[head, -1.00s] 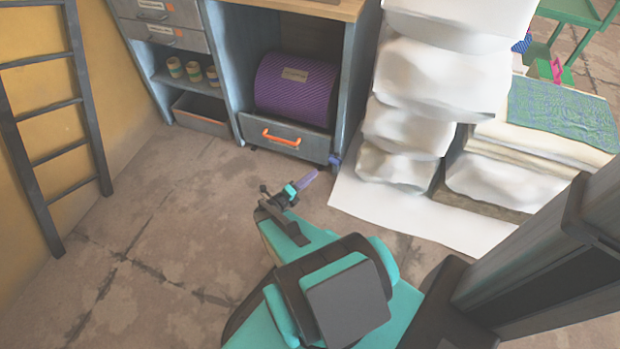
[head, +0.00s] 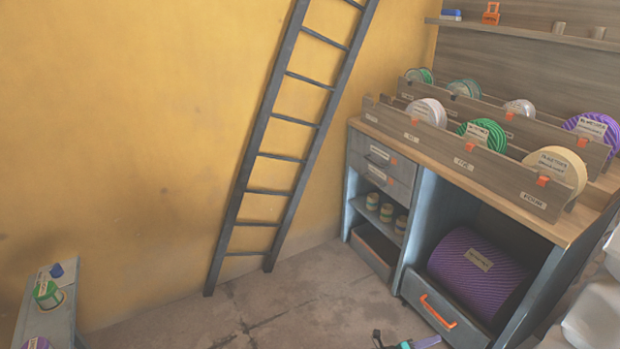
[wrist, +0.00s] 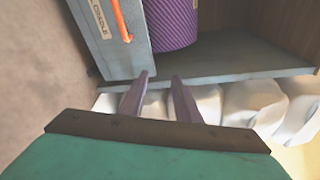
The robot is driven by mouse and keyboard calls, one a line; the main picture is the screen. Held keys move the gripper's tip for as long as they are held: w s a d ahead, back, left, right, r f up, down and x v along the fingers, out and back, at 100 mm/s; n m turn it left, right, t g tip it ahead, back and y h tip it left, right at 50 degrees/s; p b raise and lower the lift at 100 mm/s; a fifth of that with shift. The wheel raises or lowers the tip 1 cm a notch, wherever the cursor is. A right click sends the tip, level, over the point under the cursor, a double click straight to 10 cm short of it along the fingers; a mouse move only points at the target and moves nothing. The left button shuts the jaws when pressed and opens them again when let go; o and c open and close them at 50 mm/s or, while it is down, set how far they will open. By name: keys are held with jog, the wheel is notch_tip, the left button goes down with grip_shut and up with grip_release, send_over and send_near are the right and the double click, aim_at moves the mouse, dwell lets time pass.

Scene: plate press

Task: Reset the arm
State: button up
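My gripper (wrist: 161,78) shows in the wrist view with its two purple-grey fingers apart and nothing between them. Its fingertips appear in front of the lower edge of the cabinet (wrist: 230,72); I cannot tell how far off they are. In the head view only a small part of my gripper (head: 408,342) shows at the bottom edge, below the orange-handled drawer (head: 445,312). The rest of my arm is out of that view.
A dark ladder (head: 290,140) leans on the yellow wall. A grey bench (head: 45,318) stands at lower left. White bundles (head: 595,315) stand at right. The floor (head: 290,305) before the ladder is clear.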

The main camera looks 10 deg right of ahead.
jog(key=w+a+r+n+t+y+p, duration=0.65)
jog(key=w+a+r+n+t, duration=0.2)
jog(key=w+a, duration=0.45)
jog(key=a+r+n+y+p, duration=0.1)
jog(key=a+n+y+p, duration=0.6)
jog(key=a+n, duration=0.85)
jog(key=s+a+f+n+g+y+p, duration=0.15)
jog(key=s+a+n+g+y, duration=0.45)
jog(key=s+a, duration=0.6)
jog(key=s+d+r+n+g+h, duration=0.1)
jog(key=s+n+g, duration=0.3)
jog(key=s, duration=0.6)
jog(key=s+d+r+n+g+h, duration=0.1)
jog(key=s+n+g, duration=0.3)
jog(key=s, duration=0.7)
jog(key=shift+d+g+h, duration=0.35)
jog(key=shift+d+g, duration=0.35)
jog(key=shift+g, duration=0.25)
